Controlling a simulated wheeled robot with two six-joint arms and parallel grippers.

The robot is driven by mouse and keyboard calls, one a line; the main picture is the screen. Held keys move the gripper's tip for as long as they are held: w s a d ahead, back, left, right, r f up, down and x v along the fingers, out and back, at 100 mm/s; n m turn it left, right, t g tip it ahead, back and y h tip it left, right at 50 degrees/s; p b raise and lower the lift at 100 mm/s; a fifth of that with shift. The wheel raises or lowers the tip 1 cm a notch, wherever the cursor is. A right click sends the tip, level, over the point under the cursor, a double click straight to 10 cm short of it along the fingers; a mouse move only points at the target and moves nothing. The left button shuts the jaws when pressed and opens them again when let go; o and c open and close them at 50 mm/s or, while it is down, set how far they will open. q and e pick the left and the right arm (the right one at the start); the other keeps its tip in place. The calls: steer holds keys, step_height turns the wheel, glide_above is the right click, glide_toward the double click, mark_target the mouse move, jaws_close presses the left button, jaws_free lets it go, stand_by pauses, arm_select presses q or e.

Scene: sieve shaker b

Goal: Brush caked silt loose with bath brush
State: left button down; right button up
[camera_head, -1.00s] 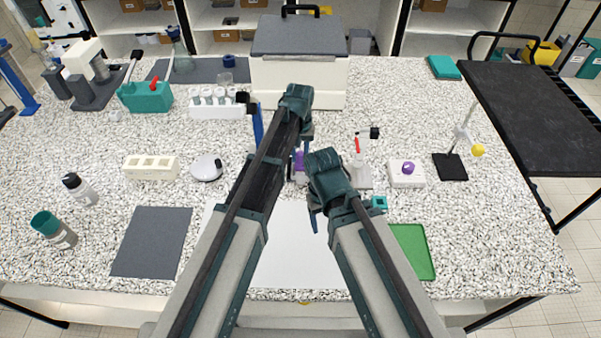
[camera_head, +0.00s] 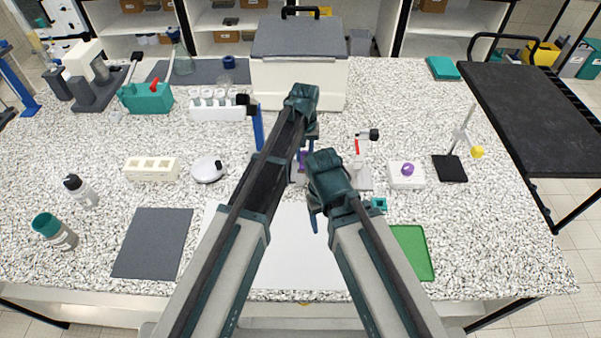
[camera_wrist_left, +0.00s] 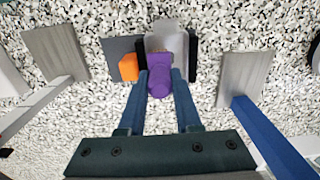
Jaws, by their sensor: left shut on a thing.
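My left gripper (camera_head: 309,134) reaches to the middle of the bench, in front of the large white box. In the left wrist view its two blue fingers (camera_wrist_left: 160,82) are shut on a purple rounded piece (camera_wrist_left: 160,76), which may be the bath brush's handle. The purple piece shows only in part in the head view (camera_head: 302,160). Beyond it in the wrist view is a pale grey piece (camera_wrist_left: 168,35) between two black uprights. I cannot make out bristles or caked silt. My right gripper (camera_head: 316,217) is above the white sheet, its fingers mostly hidden by its wrist.
A grey-lidded white box (camera_head: 298,75) stands behind. A blue post (camera_head: 257,128) stands left of my left arm, and a small stand with a red part (camera_head: 358,160) to the right. A white sheet (camera_head: 290,265), grey mat (camera_head: 152,243) and green tray (camera_head: 414,252) lie in front.

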arm_select(q)
steer(key=shift+r+p, duration=3.95)
steer(key=shift+r, duration=0.3)
steer(key=shift+f, duration=0.1)
steer(key=shift+s, duration=0.15)
